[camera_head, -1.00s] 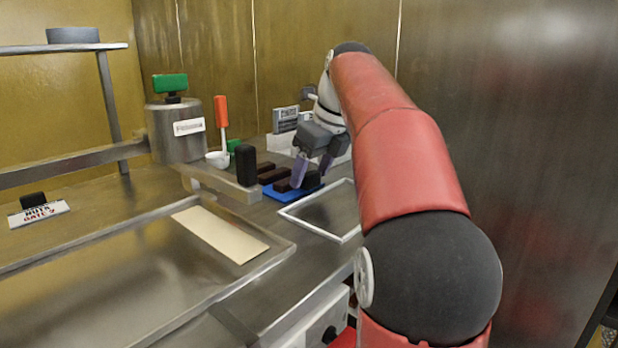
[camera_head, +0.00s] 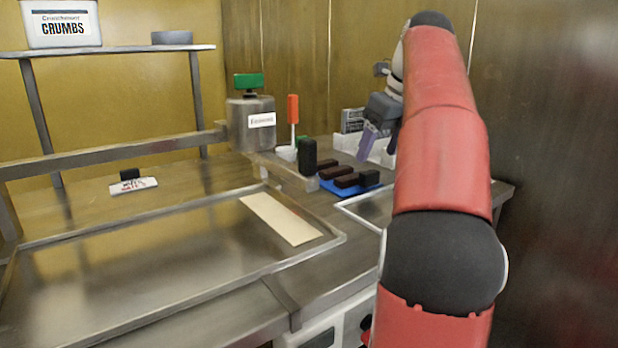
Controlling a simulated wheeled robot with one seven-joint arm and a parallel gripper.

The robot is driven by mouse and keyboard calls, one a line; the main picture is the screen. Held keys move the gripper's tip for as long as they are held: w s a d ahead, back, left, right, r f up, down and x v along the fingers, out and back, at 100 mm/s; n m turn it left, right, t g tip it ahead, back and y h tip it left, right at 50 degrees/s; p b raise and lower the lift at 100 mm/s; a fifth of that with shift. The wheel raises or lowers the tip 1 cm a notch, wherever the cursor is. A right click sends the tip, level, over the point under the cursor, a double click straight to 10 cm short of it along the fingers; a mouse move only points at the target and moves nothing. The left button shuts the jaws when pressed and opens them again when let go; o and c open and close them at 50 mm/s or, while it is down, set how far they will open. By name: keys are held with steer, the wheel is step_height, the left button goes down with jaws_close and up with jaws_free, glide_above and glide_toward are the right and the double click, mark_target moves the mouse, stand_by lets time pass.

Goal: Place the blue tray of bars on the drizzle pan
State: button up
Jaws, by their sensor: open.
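The blue tray (camera_head: 338,188) lies on the steel counter near the back wall. It carries dark brown bars (camera_head: 346,180) and a black block (camera_head: 369,178) at its right end. My gripper (camera_head: 377,153) is open and empty, above and behind the tray, apart from it. My red arm reaches in from the right. No label marks the drizzle pan. A wide shallow metal pan (camera_head: 130,268) with a raised rim fills the left foreground.
A cream strip (camera_head: 280,219) lies across the wide pan's right end. A black upright block (camera_head: 307,157) stands left of the tray, by a metal rail. A labelled steel canister (camera_head: 250,135) and an orange-handled tool (camera_head: 293,110) stand behind. The wide pan's left part is bare.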

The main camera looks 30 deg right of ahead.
mark_target(368, 171)
steer(key=shift+x, duration=3.9)
steer(key=shift+w+d+r, duration=0.15)
steer(key=shift+w+d, duration=0.05)
steer(key=c, duration=1.3)
steer(key=shift+o, duration=0.2)
steer(key=shift+r, duration=0.1)
step_height(368, 171, up, 8)
steer(key=shift+w+f, duration=0.1)
steer(key=shift+f, duration=0.1)
steer(key=shift+r, duration=1.05)
